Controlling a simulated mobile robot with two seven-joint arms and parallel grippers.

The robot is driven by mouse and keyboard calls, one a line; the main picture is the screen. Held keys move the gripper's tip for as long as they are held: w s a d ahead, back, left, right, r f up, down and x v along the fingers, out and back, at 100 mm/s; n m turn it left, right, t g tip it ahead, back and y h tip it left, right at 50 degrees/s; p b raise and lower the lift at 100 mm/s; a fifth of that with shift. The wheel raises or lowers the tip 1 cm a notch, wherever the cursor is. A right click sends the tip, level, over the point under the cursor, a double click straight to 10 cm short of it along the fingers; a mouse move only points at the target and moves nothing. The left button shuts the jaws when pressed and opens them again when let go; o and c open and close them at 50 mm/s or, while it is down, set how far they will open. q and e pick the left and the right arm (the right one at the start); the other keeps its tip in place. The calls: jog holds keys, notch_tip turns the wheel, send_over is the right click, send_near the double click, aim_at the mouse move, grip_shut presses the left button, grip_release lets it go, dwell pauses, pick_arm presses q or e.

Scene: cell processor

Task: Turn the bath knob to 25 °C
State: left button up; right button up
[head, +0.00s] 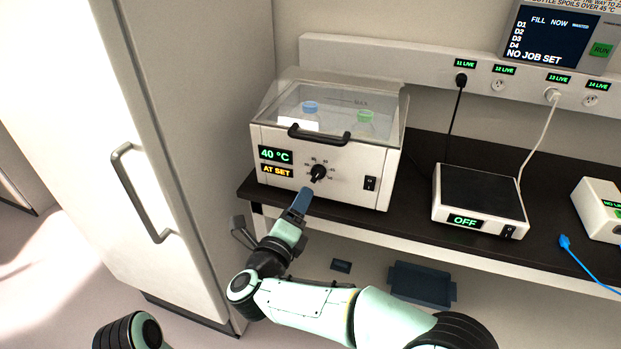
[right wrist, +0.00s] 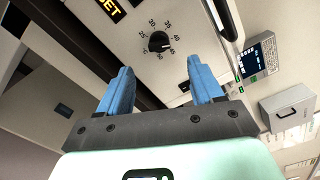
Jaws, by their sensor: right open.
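The water bath (head: 376,178) is a white box with a clear lid, shut, on the dark bench. Its display (head: 276,156) reads 40 °C, with AT SET below. The black bath knob (head: 318,172) is on the front panel, right of the display. In the right wrist view the knob (right wrist: 158,41) has a numbered scale around it, and its light mark points right, toward the higher numbers. My right gripper (head: 302,198) is open just below and in front of the knob. Its blue fingers (right wrist: 161,82) are apart, with the knob beyond their tips, untouched. My left gripper is not in view.
A blue-capped bottle (head: 310,108) and a green-capped bottle (head: 365,117) stand inside the bath. The lid handle (head: 318,136) juts out above the knob. A switch (head: 370,183) is right of the knob. A tall white cabinet (head: 185,130) stands close on the left.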

aim_at(313, 177)
jog(key=p+x, duration=0.1)
jog(key=x, duration=0.8)
jog(key=shift+w+f, duration=0.15)
jog(key=shift+w, duration=0.15)
jog(key=c, duration=1.1)
